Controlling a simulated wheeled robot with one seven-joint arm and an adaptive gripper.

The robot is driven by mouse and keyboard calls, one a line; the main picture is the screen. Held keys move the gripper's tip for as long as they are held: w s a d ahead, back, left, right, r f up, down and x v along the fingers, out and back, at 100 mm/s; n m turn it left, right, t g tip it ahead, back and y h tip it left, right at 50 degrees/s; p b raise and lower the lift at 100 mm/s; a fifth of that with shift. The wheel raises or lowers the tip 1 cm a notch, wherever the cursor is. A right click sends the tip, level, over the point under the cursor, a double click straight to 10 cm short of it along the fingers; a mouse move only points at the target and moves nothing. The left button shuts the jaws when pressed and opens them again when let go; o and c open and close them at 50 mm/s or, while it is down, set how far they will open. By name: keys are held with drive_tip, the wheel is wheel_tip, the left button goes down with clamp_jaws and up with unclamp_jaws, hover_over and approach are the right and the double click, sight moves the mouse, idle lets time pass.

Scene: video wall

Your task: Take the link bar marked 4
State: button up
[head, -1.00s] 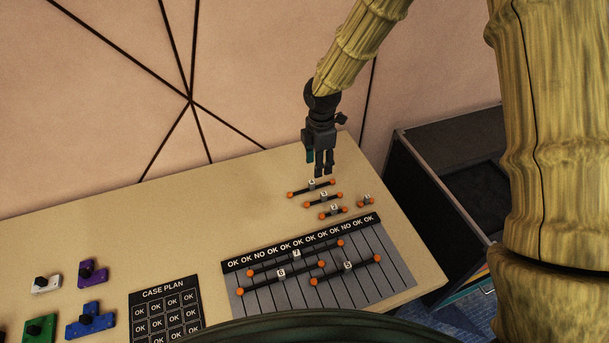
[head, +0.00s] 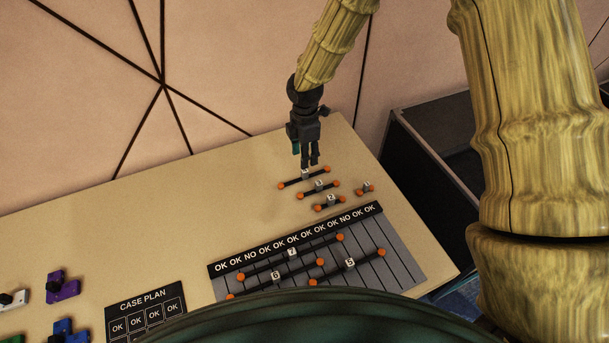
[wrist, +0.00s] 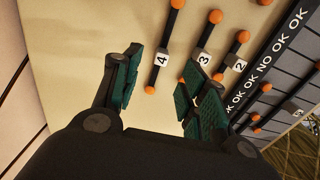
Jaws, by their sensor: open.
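The link bar marked 4 (wrist: 162,60) is a dark rod with orange ball ends and a white number tag; in the wrist view it lies between my open fingers, ahead of them. In the head view its orange ends show (head: 327,169), with the tag partly hidden behind my gripper (head: 310,163). My gripper is open and empty, its fingers pointing down above the bar. In the wrist view the two green-padded fingers (wrist: 160,88) stand apart on either side of the bar's near end. I cannot tell how high they are above the table.
Bars marked 3 (head: 319,184) and 2 (head: 331,203) lie close in front of bar 4, with a small bar (head: 365,189) to their right. A striped board (head: 395,245) carries bars 5, 6 and 7. The tan table (head: 190,205) is clear left of the bars.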

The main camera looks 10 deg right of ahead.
sight(306, 171)
wheel_tip(306, 171, down, 3)
drive_tip(key=shift+r, duration=0.2)
drive_tip(key=shift+s+d+f+p, duration=0.1)
drive_tip(key=shift+d+f+p, duration=0.05)
drive_tip(key=shift+f+p, duration=1)
drive_tip(key=shift+f, duration=1.6)
clamp_jaws()
